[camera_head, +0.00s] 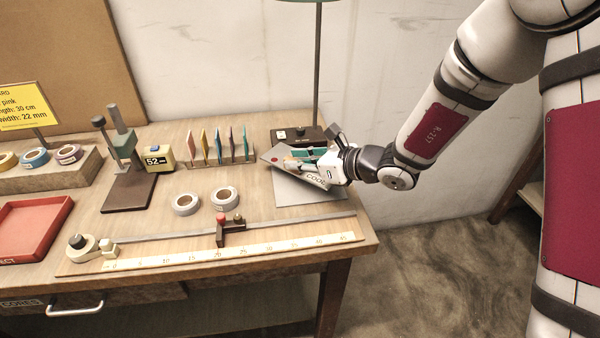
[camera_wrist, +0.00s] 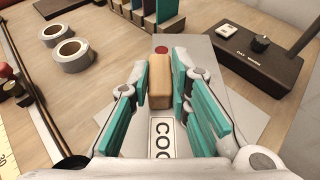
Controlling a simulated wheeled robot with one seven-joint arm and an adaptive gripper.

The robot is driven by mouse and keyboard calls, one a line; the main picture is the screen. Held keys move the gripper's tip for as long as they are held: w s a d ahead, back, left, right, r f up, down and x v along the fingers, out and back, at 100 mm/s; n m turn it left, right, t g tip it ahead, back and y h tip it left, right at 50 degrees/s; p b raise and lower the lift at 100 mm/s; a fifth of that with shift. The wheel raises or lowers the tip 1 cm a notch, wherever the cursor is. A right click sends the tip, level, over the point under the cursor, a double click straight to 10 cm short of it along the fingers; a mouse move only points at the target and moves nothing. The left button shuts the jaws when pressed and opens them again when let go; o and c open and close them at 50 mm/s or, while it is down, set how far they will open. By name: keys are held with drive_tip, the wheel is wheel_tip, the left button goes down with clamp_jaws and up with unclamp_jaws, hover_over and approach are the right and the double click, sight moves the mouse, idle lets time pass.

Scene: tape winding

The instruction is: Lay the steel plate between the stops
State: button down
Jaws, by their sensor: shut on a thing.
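My gripper (camera_head: 300,159) is at the right end of the bench. In the wrist view its teal-padded fingers are closed on a tan block-like handle (camera_wrist: 160,82). The handle appears to belong to a grey steel plate (camera_head: 272,153) with a red dot at its far end. In the head view this plate looks tilted above a grey surface (camera_head: 300,196) lying on the bench. I cannot pick out the plate's stops for certain.
A dark lamp base (camera_head: 298,134) with a pole stands just behind. A rack of coloured cards (camera_head: 220,146) and two tape rolls (camera_head: 224,197) lie to the left. A ruler (camera_head: 215,253) with a red-knobbed slider (camera_head: 231,236) runs along the front edge.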

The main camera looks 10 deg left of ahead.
sight(303, 173)
drive_tip(key=shift+f, duration=1.65)
drive_tip(key=shift+b, duration=0.3)
drive_tip(key=shift+f, duration=0.2)
drive_tip(key=c, duration=1.5)
unclamp_jaws()
drive_tip(key=shift+d, duration=0.1)
drive_tip(key=shift+r, duration=0.15)
drive_tip(key=p+v, duration=0.1)
drive_tip(key=v, duration=1.1)
